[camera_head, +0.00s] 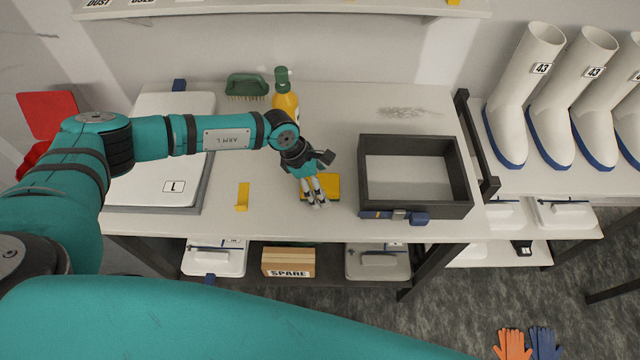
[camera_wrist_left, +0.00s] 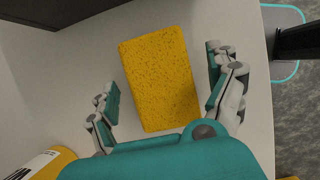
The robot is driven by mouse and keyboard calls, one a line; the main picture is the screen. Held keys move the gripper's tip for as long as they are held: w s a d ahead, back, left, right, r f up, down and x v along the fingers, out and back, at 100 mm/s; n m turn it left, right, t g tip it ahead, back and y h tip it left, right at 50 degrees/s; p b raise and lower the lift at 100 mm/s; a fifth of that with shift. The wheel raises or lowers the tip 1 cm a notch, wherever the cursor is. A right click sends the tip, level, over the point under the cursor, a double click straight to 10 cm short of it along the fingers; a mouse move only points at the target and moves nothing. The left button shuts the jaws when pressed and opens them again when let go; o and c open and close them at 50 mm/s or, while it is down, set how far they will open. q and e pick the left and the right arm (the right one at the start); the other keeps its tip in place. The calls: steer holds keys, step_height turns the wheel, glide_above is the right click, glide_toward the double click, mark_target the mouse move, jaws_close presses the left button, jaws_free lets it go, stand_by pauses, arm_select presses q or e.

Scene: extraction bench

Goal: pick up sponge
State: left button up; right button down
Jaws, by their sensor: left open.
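The yellow sponge (camera_head: 330,187) lies flat on the white bench top, left of the dark open crate. It also shows in the left wrist view (camera_wrist_left: 160,80), whole but for its near edge close to my gripper. My left gripper (camera_head: 317,200) is above the sponge's left part in the head view and hides some of it. In the left wrist view, its two fingers (camera_wrist_left: 162,92) are spread apart, one on each side of the sponge, with a gap to it on both sides. The gripper is open and empty. My right gripper is not in view.
A dark open crate (camera_head: 462,195) stands right of the sponge. Behind are a yellow bottle (camera_head: 285,103) with a green top and a green brush (camera_head: 247,86). A white lidded box (camera_head: 150,190) is at left, with a small yellow piece (camera_head: 242,195) beside it.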

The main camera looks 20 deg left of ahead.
arm_select(q)
steer(key=shift+f+b, duration=0.25)
steer(key=shift+b, duration=0.05)
stand_by(0.4)
steer(key=shift+c, duration=0.4)
steer(key=c, duration=1.2)
steer(key=shift+o, duration=0.2)
steer(key=shift+r, duration=0.3)
steer(key=shift+w+r, duration=0.1)
steer(key=shift+r, duration=0.2)
step_height(320, 180, up, 9)
steer(key=shift+f+b, duration=0.15)
steer(key=shift+b, duration=1.1)
steer(key=shift+r, duration=0.4)
